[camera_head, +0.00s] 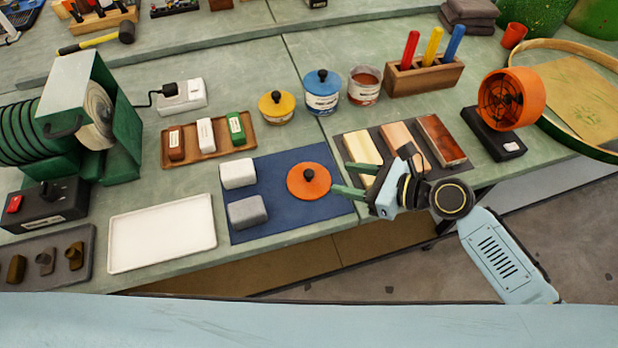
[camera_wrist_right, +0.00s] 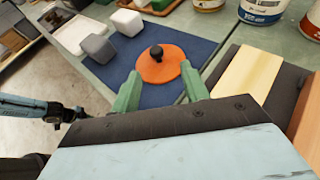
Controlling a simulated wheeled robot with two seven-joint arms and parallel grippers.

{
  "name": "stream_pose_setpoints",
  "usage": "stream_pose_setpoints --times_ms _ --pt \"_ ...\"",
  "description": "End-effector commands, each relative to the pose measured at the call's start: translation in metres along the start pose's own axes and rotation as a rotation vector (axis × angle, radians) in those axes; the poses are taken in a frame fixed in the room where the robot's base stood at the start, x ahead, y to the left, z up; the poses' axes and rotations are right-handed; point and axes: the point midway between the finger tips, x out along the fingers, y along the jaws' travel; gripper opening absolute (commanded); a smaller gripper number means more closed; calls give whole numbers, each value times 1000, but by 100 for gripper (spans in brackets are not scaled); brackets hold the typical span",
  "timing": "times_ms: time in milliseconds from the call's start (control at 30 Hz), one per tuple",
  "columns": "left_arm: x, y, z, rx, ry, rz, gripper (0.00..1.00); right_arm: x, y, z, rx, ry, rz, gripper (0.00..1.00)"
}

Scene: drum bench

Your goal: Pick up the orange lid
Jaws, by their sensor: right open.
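The orange lid (camera_head: 310,188), round with a black knob, lies flat on a dark blue mat (camera_head: 272,224) in the head view. It also shows in the right wrist view (camera_wrist_right: 158,73), just beyond the fingertips. My right gripper (camera_head: 334,178) comes in from the right, with its green fingers apart and pointing at the lid's right side. In the right wrist view my right gripper (camera_wrist_right: 160,74) is open and empty, with the lid lined up between the finger directions. Whether the fingers are at the lid's height is hard to tell. My left gripper is not clearly seen.
A white block (camera_head: 238,174) and a grey block (camera_head: 247,212) lie left of the lid on the mat. A dark tray (camera_head: 379,140) with several wooden blocks sits under and behind my right gripper. A yellow pot (camera_head: 276,109) and a blue-lidded pot (camera_head: 322,94) stand behind.

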Motion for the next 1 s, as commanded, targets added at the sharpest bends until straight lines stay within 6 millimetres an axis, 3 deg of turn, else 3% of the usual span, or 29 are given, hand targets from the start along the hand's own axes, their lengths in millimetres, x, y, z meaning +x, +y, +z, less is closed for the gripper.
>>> stream_pose_setpoints --times_ms 200,433,700,1000 --pt "6 0 0 0 0 0 36 39 0 0 -1 -1 0 45" --pt "8 0 1 1 0 0 36 55 2 0 -3 0 1 45" --pt "16 1 2 1 0 1 36 94 6 0 -4 1 0 45" --pt "16 1 2 1 -1 1 36 100 7 1 -4 1 0 45"
